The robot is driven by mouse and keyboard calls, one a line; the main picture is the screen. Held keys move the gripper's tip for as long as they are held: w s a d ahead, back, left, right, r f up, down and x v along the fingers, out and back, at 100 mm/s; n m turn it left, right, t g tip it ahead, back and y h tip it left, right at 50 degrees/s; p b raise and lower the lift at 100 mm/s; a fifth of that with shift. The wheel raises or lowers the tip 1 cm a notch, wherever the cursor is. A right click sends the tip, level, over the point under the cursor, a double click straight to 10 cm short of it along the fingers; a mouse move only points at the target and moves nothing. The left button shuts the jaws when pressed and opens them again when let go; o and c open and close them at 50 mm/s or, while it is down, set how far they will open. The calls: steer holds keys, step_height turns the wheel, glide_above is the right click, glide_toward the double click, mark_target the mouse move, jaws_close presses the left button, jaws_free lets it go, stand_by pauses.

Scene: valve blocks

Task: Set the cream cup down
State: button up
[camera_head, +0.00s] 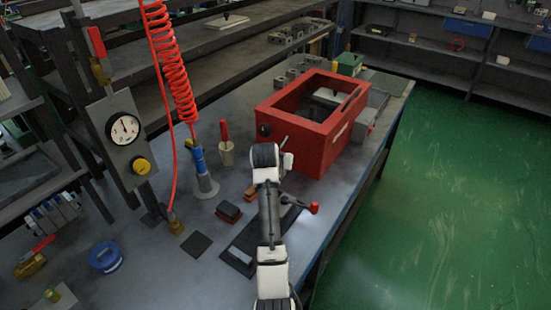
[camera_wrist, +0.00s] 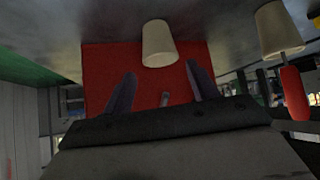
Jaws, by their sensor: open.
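The wrist view is upside down. In it a plain cream cup (camera_wrist: 158,43) stands upright on the grey bench, in front of the red box (camera_wrist: 98,65). My gripper (camera_wrist: 160,72) is open, its two fingers spread either side of the cup's line and apart from it. In the head view a small pale shape (camera_head: 288,161) shows beside my wrist and may be this cup; my wrist hides most of that spot. My fingers are mostly hidden there too.
A second cream cup (camera_head: 227,153) holding a red-handled tool stands left of my wrist; it also shows in the wrist view (camera_wrist: 278,30). The open red box (camera_head: 325,150) stands close beyond my gripper. A blue-handled tool on a grey stand (camera_head: 204,186) is at left.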

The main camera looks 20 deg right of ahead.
steer(key=v, duration=0.3)
steer(key=shift+s+r, duration=0.1)
steer(key=shift+s, duration=0.05)
